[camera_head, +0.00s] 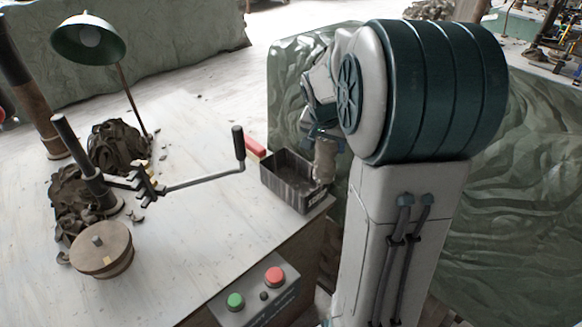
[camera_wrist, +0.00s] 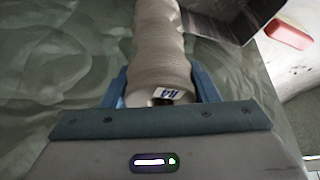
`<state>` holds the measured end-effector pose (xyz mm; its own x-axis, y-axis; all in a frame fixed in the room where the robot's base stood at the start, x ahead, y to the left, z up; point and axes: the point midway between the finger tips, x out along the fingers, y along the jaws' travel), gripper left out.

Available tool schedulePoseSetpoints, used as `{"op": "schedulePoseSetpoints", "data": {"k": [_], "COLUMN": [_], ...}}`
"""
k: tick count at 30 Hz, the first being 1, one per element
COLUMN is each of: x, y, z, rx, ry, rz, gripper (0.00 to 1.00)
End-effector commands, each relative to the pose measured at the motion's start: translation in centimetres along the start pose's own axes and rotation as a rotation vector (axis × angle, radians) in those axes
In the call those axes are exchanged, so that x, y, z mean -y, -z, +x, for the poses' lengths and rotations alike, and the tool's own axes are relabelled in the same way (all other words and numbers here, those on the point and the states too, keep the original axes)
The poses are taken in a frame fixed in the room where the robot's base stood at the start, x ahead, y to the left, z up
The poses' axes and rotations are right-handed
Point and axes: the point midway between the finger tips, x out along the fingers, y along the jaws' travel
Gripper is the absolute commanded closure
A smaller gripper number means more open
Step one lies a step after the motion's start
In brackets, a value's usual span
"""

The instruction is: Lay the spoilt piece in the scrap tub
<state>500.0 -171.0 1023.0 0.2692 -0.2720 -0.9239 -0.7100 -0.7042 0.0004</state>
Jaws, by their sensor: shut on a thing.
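The spoilt piece is a pale grey-brown ridged clay cylinder (camera_head: 325,160) with a small label at its near end, seen in the wrist view (camera_wrist: 158,45). My gripper (camera_head: 325,134) is shut on it, with blue fingers on both sides in the wrist view (camera_wrist: 160,88). The scrap tub (camera_head: 284,188) is a dark open box at the table's right corner. In the head view the piece hangs over the tub's right end. In the wrist view the tub (camera_wrist: 222,14) lies right of the piece, with green behind it. I cannot tell whether they touch.
A red block (camera_head: 256,148) lies just behind the tub. A crank handle (camera_head: 239,148) reaches toward the tub from the left. A button box (camera_head: 252,295) is at the front edge. A lamp (camera_head: 88,40), clay heaps (camera_head: 118,148) and a round wheel (camera_head: 102,250) stand left.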

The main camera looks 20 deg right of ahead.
Motion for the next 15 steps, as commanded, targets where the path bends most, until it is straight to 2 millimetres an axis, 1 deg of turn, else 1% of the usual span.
{"op": "schedulePoseSetpoints", "data": {"k": [1, 9, 12, 15], "x": [1.2, 6.7, 8.2, 9.3], "y": [-0.1, -0.5, -0.6, -0.7], "z": [0.6, 4.1, 5.0, 5.6], "rx": [0.002, 0.002, 0.001, 0.0], "ry": [0.002, 0.001, 0.001, 0.002], "rz": [-0.006, -0.005, -0.003, -0.003], "gripper": [0.88, 0.88, 0.88, 0.88]}}
